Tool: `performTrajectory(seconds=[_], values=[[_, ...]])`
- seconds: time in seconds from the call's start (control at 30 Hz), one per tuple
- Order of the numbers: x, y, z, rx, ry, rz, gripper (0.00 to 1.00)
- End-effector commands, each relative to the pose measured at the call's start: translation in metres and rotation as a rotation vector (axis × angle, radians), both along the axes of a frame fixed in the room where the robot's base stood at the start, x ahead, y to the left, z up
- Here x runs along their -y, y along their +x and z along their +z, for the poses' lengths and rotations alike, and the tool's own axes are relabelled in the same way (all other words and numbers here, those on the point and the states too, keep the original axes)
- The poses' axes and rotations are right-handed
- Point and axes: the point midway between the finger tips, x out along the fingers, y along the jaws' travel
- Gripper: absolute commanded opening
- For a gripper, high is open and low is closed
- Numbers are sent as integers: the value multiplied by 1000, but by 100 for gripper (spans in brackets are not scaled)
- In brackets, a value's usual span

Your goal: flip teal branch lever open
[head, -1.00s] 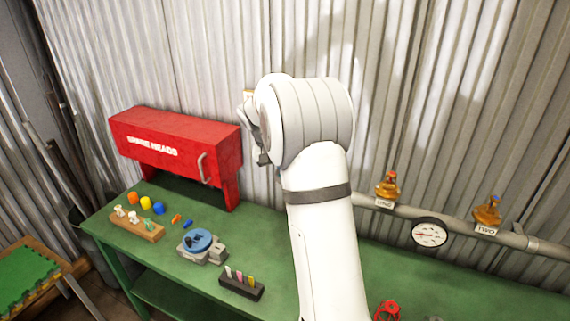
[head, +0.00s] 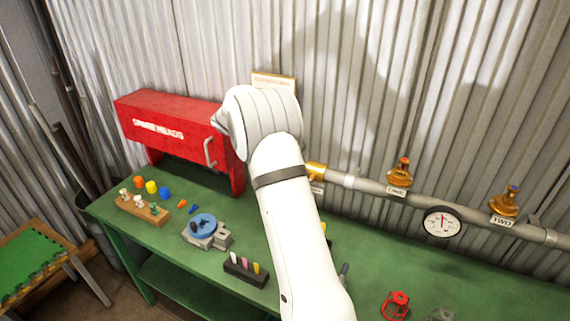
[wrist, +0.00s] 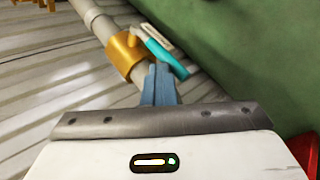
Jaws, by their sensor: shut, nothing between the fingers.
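The teal lever (wrist: 166,58) shows in the wrist view on a brass valve (wrist: 124,56) on a grey pipe (wrist: 97,22). It lies roughly along the pipe's direction. My gripper (wrist: 160,70) is shut and empty, its fingertips right beside the lever's lower part and the valve. I cannot tell whether they touch it. In the head view my arm hides the gripper and the lever; part of the brass valve (head: 316,171) shows beside the arm.
Two brass valves, labelled ONE (head: 399,173) and TWO (head: 505,202), sit farther right on the pipe with a gauge (head: 442,223) between them. The red SPARE HEADS cabinet (head: 170,131) stands left of my arm. Small parts and a red cage (head: 396,304) lie on the green bench.

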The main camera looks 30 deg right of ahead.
Motion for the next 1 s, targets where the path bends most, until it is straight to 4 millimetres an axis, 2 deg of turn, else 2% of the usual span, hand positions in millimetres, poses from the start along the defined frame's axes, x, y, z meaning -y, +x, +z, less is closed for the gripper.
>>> performTrajectory(seconds=[0.67, 0.77, 0.87, 0.97, 1.0], values=[[-3, 0, -8, -5, 9, 2, 0], [-2, 0, -1, -4, 9, 2, 0], [0, 2, 17, 1, 6, 2, 0], [3, 4, 43, 6, 3, 2, 0], [-1, 8, 43, 6, 2, 6, 0]])
